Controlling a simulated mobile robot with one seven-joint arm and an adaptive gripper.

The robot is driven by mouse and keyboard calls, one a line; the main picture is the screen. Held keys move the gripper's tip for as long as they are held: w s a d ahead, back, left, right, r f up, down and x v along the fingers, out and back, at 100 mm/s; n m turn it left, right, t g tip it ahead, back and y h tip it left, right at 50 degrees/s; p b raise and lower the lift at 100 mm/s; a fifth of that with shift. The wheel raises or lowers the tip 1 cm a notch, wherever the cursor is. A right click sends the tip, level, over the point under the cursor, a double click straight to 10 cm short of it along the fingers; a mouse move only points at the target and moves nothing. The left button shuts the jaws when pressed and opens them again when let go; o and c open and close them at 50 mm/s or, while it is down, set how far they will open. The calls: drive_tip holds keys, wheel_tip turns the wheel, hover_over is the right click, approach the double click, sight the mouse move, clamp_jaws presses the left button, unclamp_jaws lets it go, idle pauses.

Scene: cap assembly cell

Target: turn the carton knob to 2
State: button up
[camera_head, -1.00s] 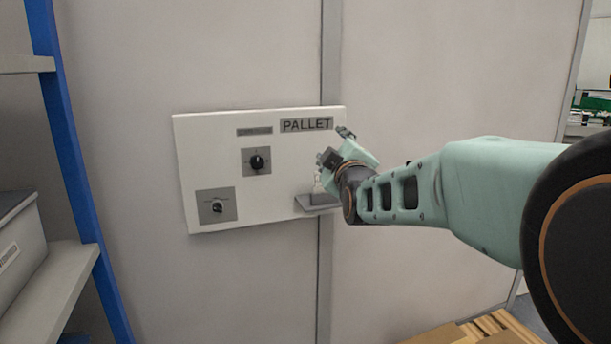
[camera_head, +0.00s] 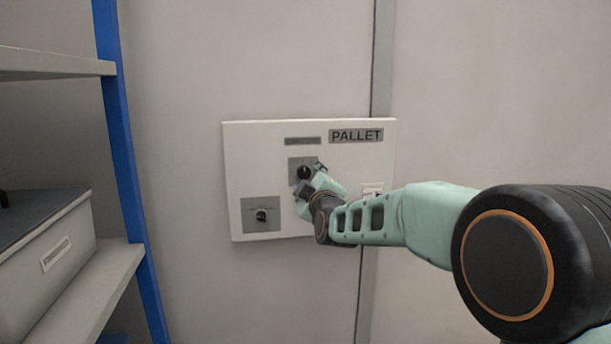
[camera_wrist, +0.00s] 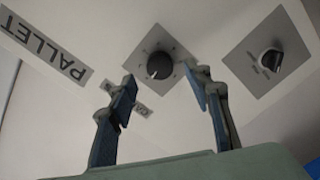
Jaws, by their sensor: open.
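A white panel (camera_head: 365,215) on the wall carries two knobs. The upper black round knob (camera_head: 304,172) sits on a grey square plate; it also shows in the wrist view (camera_wrist: 159,65), with a pale mark on its rim. The lower-left knob (camera_head: 261,216) is on a larger grey plate and shows at the right in the wrist view (camera_wrist: 270,60). I cannot read which knob is marked carton. My gripper (camera_head: 310,177) is open in front of the upper knob. In the wrist view its fingers (camera_wrist: 162,82) stand either side below that knob, apparently not touching it.
A "PALLET" sign (camera_head: 356,136) is at the panel's upper right, beside a small unreadable label (camera_head: 303,141). A blue-posted shelf (camera_head: 125,150) with a grey bin (camera_head: 45,245) stands at the left. The wall right of the panel is bare.

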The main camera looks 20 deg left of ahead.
sight(304, 173)
drive_tip(key=shift+x, duration=1.55)
drive_tip(key=shift+s, duration=0.1)
drive_tip(key=c, duration=1.1)
drive_tip(key=shift+c, duration=0.2)
